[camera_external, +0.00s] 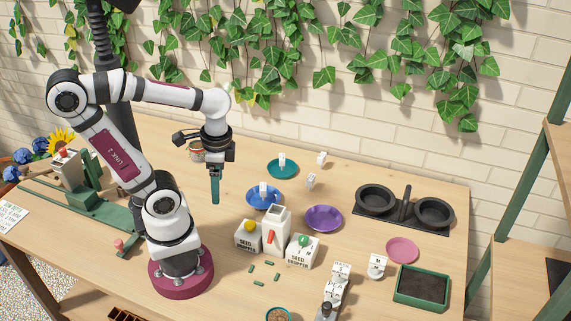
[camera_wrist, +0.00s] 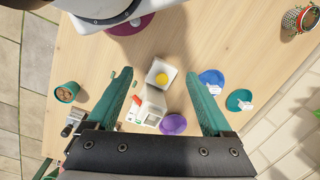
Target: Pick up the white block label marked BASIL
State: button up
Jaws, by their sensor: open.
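Several small white block labels are on the table, and their lettering is too small to read, so I cannot tell which is BASIL. One stands on the teal saucer: white block (camera_external: 282,159). Another stands on the blue saucer: white block (camera_external: 263,187). Two more, a white block (camera_external: 321,158) and a white block (camera_external: 311,181), stand on bare wood near the back. A white block (camera_external: 377,265) stands at the front right. My gripper (camera_external: 215,201) is open and empty, pointing down above the table left of the saucers. Its teal fingers (camera_wrist: 159,76) are apart in the wrist view.
Two seed dropper boxes (camera_external: 247,237) and a white carton (camera_external: 276,231) stand mid-table. A purple saucer (camera_external: 324,211), a pink saucer (camera_external: 402,245), black pots (camera_external: 376,199) and a green soil tray (camera_external: 421,304) lie to the right. A tin (camera_external: 196,151) stands behind my gripper.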

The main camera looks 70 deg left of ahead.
jog(key=w+a+f+n+h, duration=0.2)
jog(key=w+a+n+h, duration=0.25)
jog(key=w+n, duration=0.45)
jog(key=w+a+f+n+h, duration=0.25)
jog(key=w+n+h, duration=0.25)
jog(key=w+n, duration=0.35)
jog(key=n+t+h, duration=0.2)
jog(key=n+t, duration=0.7)
jog(key=n, duration=0.4)
send_near(311, 184)
jog(key=w+d+f, duration=0.1)
jog(key=w, duration=0.1)
jog(key=w+d+f, duration=0.1)
jog(key=w, duration=0.1)
jog(key=w+d+f, duration=0.1)
jog(key=d, duration=0.1)
jog(key=shift+w+f, duration=0.4)
grip_shut()
